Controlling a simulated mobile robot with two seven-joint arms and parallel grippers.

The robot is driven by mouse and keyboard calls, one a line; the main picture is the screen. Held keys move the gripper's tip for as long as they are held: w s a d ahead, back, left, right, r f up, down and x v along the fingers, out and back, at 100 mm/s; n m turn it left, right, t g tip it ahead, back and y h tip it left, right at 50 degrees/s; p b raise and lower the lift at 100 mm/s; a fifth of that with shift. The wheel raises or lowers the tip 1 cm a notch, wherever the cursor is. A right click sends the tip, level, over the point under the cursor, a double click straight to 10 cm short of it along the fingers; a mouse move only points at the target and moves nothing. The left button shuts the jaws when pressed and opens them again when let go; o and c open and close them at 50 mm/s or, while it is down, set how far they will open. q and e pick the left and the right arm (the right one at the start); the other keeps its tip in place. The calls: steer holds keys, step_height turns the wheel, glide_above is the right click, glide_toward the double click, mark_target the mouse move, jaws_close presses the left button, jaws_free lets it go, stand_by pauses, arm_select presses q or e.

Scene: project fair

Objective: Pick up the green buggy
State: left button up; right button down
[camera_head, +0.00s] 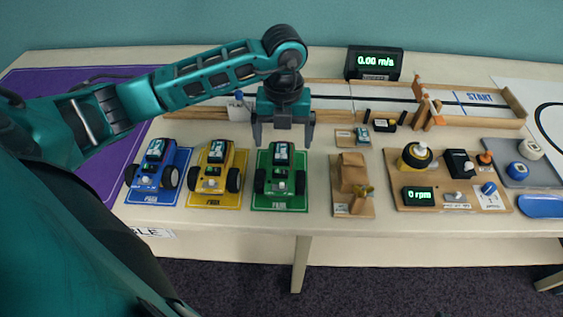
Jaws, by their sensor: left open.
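The green buggy (280,172) stands on a green card (281,205) on the table, with dark wheels on both sides. My left gripper (283,140) is open above the rear end of the green buggy, its two fingers pointing down and spread apart. Nothing shows between the fingers, and I cannot tell how high they are above the buggy. My right gripper is not in the picture.
A yellow buggy (214,170) and a blue buggy (154,171) stand to the left on their own cards. A wooden block piece (352,170) stands close on the right. A wooden track (345,93) and a speed display (374,62) lie behind.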

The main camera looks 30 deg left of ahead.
mark_target(281, 153)
arm_select(q)
steer(key=f, duration=0.8)
steer(key=shift+s+a+b, duration=0.1)
steer(key=shift+s+b, duration=0.15)
steer(key=shift+b, duration=0.05)
steer(key=c, duration=0.9)
